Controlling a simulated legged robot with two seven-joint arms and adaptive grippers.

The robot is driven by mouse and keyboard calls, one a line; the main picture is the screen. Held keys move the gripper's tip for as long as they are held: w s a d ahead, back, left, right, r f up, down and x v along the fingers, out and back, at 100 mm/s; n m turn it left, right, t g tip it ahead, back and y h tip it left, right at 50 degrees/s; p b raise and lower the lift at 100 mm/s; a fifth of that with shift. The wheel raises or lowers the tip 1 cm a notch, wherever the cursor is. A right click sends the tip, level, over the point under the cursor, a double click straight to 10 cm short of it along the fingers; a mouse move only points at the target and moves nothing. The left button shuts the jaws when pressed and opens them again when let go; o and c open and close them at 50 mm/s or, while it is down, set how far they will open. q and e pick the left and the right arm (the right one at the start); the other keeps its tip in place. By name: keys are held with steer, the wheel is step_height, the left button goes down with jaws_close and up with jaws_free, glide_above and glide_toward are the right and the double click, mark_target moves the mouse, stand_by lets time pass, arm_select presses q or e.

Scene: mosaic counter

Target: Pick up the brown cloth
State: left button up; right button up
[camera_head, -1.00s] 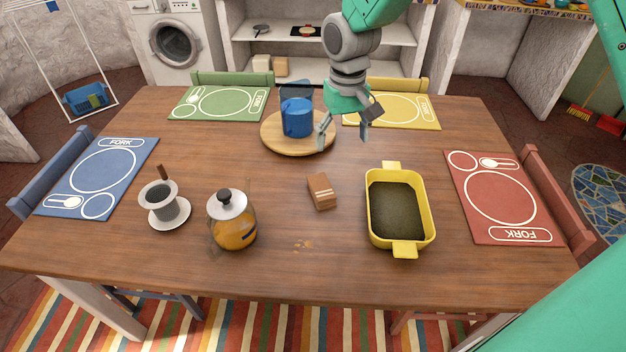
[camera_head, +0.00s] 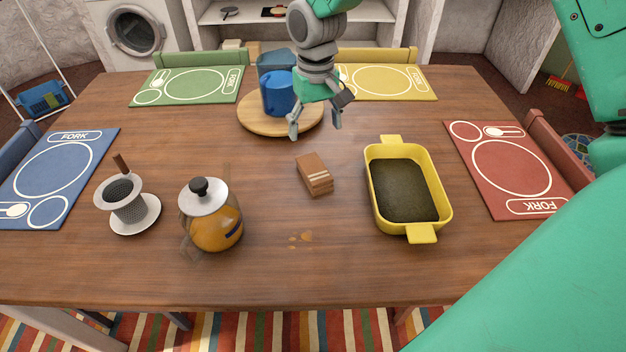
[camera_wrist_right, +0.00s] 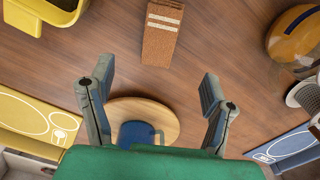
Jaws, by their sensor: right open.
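The brown cloth (camera_head: 314,174) lies folded on the middle of the wooden table, with pale stripes near one end. In the right wrist view the cloth (camera_wrist_right: 162,32) shows at the top, beyond the fingertips. My right gripper (camera_head: 315,130) hangs above the table, behind the cloth in the head view and apart from it. Its two fingers (camera_wrist_right: 156,85) are spread and nothing is between them. My left gripper is not in view.
A yellow baking dish (camera_head: 376,153) stands right of the cloth. A glass teapot (camera_head: 213,225) and a coffee dripper on a saucer (camera_head: 128,205) stand left. A blue mug (camera_head: 276,93) sits on a round board (camera_head: 262,127) behind. Table around the cloth is mostly clear, with small crumbs in front.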

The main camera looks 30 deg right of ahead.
mark_target(315, 168)
step_height(315, 168, down, 9)
steer(key=shift+f+b, duration=0.1)
steer(key=shift+b, duration=0.45)
step_height(315, 168, down, 4)
steer(key=shift+w+f+b, duration=0.1)
steer(key=shift+f+b, duration=0.15)
steer(key=shift+b, duration=0.05)
steer(key=c, duration=1.4)
steer(key=shift+o, duration=0.2)
step_height(315, 168, up, 10)
steer(key=shift+r+p, duration=0.1)
steer(key=shift+p, duration=0.6)
